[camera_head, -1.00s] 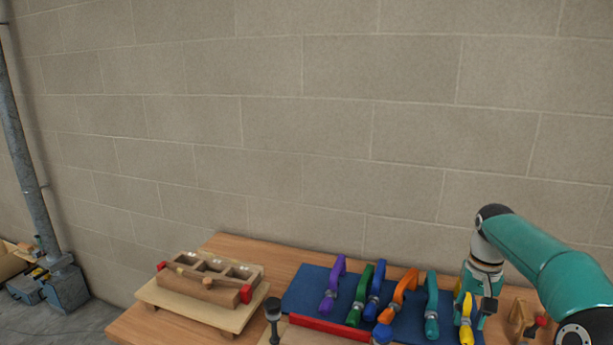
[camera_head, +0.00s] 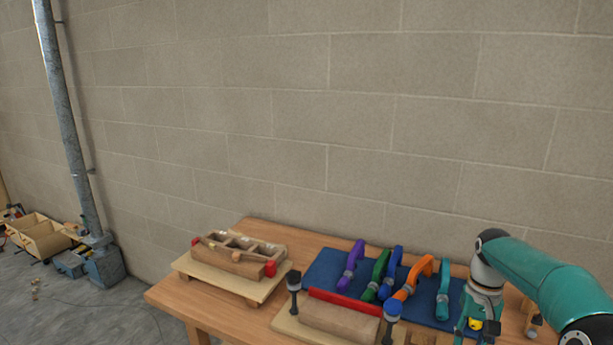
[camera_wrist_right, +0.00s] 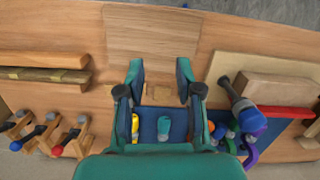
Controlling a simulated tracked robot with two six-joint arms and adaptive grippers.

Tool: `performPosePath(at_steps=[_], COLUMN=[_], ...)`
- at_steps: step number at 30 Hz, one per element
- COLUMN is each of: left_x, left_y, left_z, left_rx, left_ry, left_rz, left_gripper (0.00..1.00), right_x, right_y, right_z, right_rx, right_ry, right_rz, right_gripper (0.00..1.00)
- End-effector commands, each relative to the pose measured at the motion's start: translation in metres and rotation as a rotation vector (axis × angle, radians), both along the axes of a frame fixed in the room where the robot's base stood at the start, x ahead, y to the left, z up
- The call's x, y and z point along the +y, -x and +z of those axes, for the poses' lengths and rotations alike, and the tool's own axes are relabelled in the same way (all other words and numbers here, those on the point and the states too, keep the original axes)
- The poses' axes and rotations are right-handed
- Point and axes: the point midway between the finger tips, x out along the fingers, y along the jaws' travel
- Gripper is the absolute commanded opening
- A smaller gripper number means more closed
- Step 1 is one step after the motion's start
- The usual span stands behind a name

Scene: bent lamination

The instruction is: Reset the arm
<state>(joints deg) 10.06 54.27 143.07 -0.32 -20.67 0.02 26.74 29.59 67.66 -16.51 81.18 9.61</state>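My right arm (camera_head: 540,270) comes in from the right in the head view, bent down over the right side of the wooden table (camera_head: 230,315). In the right wrist view my right gripper (camera_wrist_right: 161,78) has its two teal fingers well apart, with nothing held between them. A small wooden piece (camera_wrist_right: 160,93) shows in the gap, seemingly on the surface below. In the head view the gripper end (camera_head: 475,325) is low near the blue mat's right end and partly cut off. My left arm and gripper are not in view.
A blue mat (camera_head: 325,265) holds several coloured clamps, such as a purple one (camera_head: 351,265) and an orange one (camera_head: 414,278). A wooden form with red ends (camera_head: 240,258) sits at left. Wall behind.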

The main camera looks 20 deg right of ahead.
Motion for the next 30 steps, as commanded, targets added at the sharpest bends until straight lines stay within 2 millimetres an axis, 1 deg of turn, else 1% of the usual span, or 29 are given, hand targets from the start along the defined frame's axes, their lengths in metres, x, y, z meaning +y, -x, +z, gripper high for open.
performPosePath(at_steps=[1, 5, 8, 9, 11, 12, 14, 15, 17, 18, 20, 21, 23, 24, 27, 29, 30], left_x=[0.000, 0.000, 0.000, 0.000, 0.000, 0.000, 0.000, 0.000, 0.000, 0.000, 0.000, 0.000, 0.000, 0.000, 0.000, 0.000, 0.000], left_y=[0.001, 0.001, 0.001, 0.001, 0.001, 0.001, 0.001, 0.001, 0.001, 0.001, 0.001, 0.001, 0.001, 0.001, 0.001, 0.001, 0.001], left_z=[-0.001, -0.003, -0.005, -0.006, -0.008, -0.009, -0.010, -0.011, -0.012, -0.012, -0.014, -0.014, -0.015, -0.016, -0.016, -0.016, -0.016], left_rx=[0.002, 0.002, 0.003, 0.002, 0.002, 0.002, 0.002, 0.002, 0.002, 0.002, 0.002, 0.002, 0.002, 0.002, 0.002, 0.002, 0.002], left_ry=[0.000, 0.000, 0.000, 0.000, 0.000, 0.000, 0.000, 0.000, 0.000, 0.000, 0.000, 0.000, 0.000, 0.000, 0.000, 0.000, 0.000], left_rz=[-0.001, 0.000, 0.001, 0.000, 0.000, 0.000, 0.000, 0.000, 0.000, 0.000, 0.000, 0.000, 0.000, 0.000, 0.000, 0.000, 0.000], left_gripper=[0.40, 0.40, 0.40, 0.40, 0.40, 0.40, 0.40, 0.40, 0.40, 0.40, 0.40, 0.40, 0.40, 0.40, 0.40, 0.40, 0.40], right_x=[0.014, 0.051, 0.087, 0.104, 0.134, 0.155, 0.185, 0.205, 0.234, 0.254, 0.282, 0.300, 0.326, 0.341, 0.365, 0.371, 0.370], right_y=[-0.002, -0.004, -0.003, 0.000, 0.006, 0.011, 0.022, 0.031, 0.047, 0.060, 0.083, 0.100, 0.128, 0.147, 0.184, 0.198, 0.202], right_z=[-0.012, -0.046, -0.081, -0.098, -0.127, -0.145, -0.172, -0.189, -0.213, -0.228, -0.249, -0.261, -0.278, -0.287, -0.300, -0.303, -0.304], right_rx=[0.025, 0.082, 0.123, 0.139, 0.161, 0.170, 0.182, 0.186, 0.191, 0.191, 0.188, 0.184, 0.172, 0.158, 0.103, 0.059, 0.026], right_ry=[-0.021, -0.071, -0.116, -0.137, -0.172, -0.194, -0.226, -0.247, -0.278, -0.298, -0.327, -0.344, -0.368, -0.379, -0.387, -0.376, -0.359], right_rz=[0.028, 0.096, 0.161, 0.191, 0.239, 0.270, 0.313, 0.337, 0.371, 0.391, 0.417, 0.431, 0.445, 0.451, 0.442, 0.428, 0.433], right_gripper=[0.35, 0.35, 0.35, 0.35, 0.35, 0.35, 0.35, 0.35, 0.35, 0.35, 0.35, 0.35, 0.35, 0.35, 0.35, 0.35, 0.35])
